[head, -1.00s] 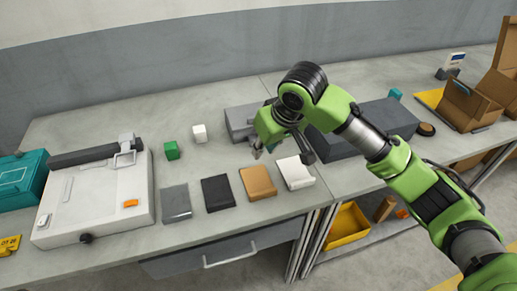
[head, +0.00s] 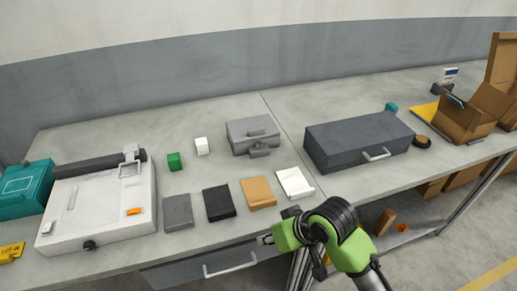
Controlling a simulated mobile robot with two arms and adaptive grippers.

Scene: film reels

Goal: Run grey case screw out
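A small light-grey case (head: 240,129) stands closed on the table, right of the white cube. A grey knob-like fitting (head: 259,150) sits low on its front; I cannot make out a screw in detail. A larger dark-grey case (head: 340,135) with a light handle lies to its right. My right gripper (head: 265,240) is at the table's front edge, in front of and apart from the small case. Its fingers are small and partly hidden, so I cannot tell their opening. My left gripper is out of view.
A row of grey, black, tan and white pads (head: 178,212) lies before the small case. Green (head: 174,161) and white cubes (head: 201,146) stand left of it. A white flat machine (head: 105,212) is further left. Cardboard boxes (head: 463,118) stand far right.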

